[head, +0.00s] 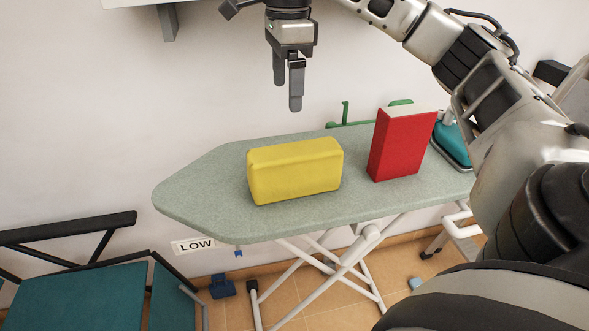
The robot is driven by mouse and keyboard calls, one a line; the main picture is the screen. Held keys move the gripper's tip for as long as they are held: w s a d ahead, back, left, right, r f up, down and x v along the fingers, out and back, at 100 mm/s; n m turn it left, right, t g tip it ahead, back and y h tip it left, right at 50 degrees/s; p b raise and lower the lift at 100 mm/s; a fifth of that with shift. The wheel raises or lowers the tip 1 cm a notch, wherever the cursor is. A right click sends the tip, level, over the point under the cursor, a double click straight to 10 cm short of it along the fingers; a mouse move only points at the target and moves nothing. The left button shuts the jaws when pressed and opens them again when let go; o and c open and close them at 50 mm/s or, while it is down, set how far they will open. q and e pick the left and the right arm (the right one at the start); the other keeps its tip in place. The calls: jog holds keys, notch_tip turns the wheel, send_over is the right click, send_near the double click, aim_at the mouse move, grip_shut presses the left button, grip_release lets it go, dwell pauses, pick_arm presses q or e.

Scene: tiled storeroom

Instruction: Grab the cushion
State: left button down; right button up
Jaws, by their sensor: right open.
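A yellow, block-shaped cushion (294,171) lies on the grey-green ironing board (205,192), left of a red box. My right gripper (289,92) hangs in the air above the cushion, fingers pointing down. It is open and empty, with a clear gap between its fingertips and the cushion's top. One finger partly overlaps the other in this view. My right arm comes in from the right side. My left gripper is not in view.
The red box (400,146) stands upright on the board, right of the cushion. A teal chair (110,295) stands at lower left. A shelf (168,22) juts from the wall above. The board's left end is bare.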

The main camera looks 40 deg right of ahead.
jog(key=b, duration=0.4)
send_over(295, 149)
jog(key=f, duration=0.6)
jog(key=shift+a, duration=0.4)
notch_tip(295, 149, down, 3)
jog(key=shift+f, duration=0.45)
jog(key=shift+d+f, duration=0.2)
jog(key=shift+f, duration=1.2)
jog(key=shift+d+f, duration=0.15)
jog(key=shift+f, duration=1.2)
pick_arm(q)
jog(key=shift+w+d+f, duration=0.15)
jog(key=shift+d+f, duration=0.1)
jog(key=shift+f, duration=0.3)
pick_arm(e)
jog(key=shift+s, duration=0.1)
jog(key=shift+c, duration=0.4)
jog(key=c, duration=1.1)
